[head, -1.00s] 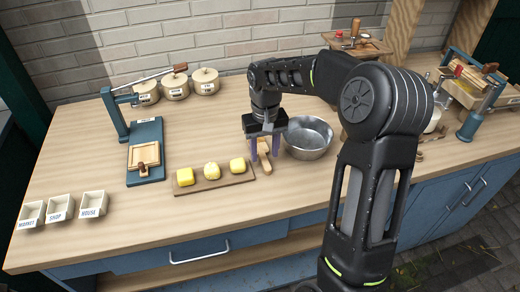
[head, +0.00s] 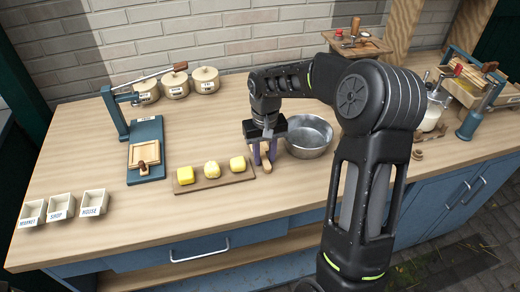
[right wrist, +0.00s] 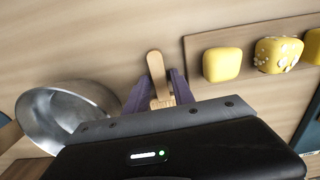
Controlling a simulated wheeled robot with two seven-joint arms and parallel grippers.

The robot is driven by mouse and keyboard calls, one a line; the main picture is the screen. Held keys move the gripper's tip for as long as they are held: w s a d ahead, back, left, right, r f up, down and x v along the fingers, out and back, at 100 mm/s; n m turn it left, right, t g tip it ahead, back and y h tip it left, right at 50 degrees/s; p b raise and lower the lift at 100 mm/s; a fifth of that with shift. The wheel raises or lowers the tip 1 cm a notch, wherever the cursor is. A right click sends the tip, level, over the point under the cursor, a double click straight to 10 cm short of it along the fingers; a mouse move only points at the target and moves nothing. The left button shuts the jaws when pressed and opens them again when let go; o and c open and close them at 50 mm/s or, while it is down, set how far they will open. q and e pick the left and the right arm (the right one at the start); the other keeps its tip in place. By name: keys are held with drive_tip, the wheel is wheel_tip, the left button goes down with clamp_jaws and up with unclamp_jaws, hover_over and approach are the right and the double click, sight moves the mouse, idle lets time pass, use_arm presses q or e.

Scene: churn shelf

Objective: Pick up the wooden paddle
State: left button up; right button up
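The wooden paddle (head: 266,167) lies on the workbench between the board of yellow pats and the metal bowl. In the right wrist view the paddle (right wrist: 155,65) has a light wooden rounded end pointing away from my gripper; its near part is partly hidden. My right gripper (head: 265,156) is low over the bench, pointing down, with its purple fingers on either side of the paddle. In the right wrist view the fingers (right wrist: 158,90) appear to press close against it from both sides. I cannot see clear lift off the bench. My left gripper is not in view.
A metal bowl (head: 309,151) stands close to the right of the gripper. A board (head: 243,177) with yellow pats lies close to the left. A blue lever press (head: 147,130), lidded pots (head: 206,74) and small labelled boxes (head: 61,207) stand further left. The front bench edge is clear.

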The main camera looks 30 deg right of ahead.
sight(264, 158)
clamp_jaws()
idle(0.5)
wheel_tip(264, 158, up, 10)
drive_tip(key=b, duration=0.1)
idle(0.4)
drive_tip(key=shift+r, duration=0.1)
idle(0.4)
